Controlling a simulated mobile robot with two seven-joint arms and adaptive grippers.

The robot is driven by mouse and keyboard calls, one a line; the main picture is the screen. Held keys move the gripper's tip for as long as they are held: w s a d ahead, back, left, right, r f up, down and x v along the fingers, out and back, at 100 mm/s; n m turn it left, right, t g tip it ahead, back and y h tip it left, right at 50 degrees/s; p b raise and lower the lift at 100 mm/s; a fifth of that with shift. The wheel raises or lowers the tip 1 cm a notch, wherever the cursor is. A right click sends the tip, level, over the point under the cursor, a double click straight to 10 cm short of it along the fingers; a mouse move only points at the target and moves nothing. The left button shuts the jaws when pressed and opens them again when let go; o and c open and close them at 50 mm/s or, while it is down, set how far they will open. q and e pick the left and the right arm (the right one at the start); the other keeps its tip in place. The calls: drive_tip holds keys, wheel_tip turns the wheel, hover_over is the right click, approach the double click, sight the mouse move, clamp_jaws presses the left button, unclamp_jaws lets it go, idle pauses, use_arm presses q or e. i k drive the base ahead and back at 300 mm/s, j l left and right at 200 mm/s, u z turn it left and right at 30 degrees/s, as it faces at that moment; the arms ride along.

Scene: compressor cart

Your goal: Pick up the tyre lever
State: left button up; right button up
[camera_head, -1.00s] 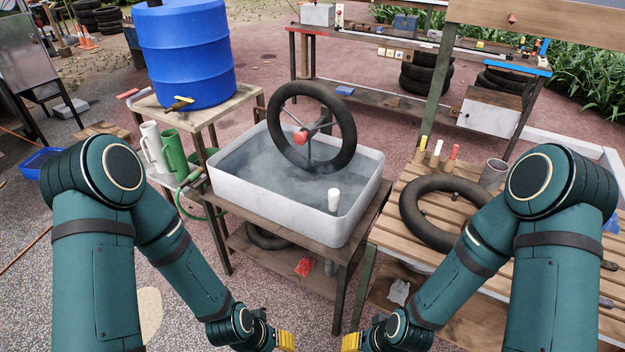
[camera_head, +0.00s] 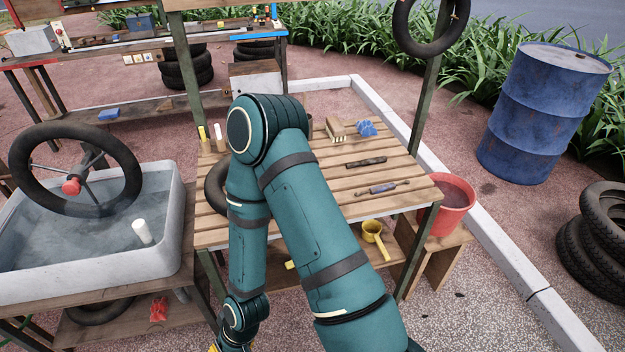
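Two slim tools lie on the slatted wooden bench (camera_head: 410,195). One is a thin bar with a blue-grey middle (camera_head: 382,188) near the front edge. The other is a short dark bar (camera_head: 366,162) behind it. I cannot tell for sure which is the tyre lever. My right gripper (camera_head: 214,348) is low at the bottom edge, left of and well away from both tools; only a bit of yellow fingertip shows, and its opening is cut off. My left gripper is out of view.
A brush (camera_head: 336,131) and a blue item (camera_head: 366,129) lie at the bench's back. My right arm hides part of a tyre (camera_head: 214,187) there. A yellow scoop (camera_head: 374,238) is below the front edge, a red bucket (camera_head: 452,203) at the right. A water basin (camera_head: 150,255) stands left.

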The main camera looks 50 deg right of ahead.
sight(383, 188)
drive_tip(key=z, duration=2.1)
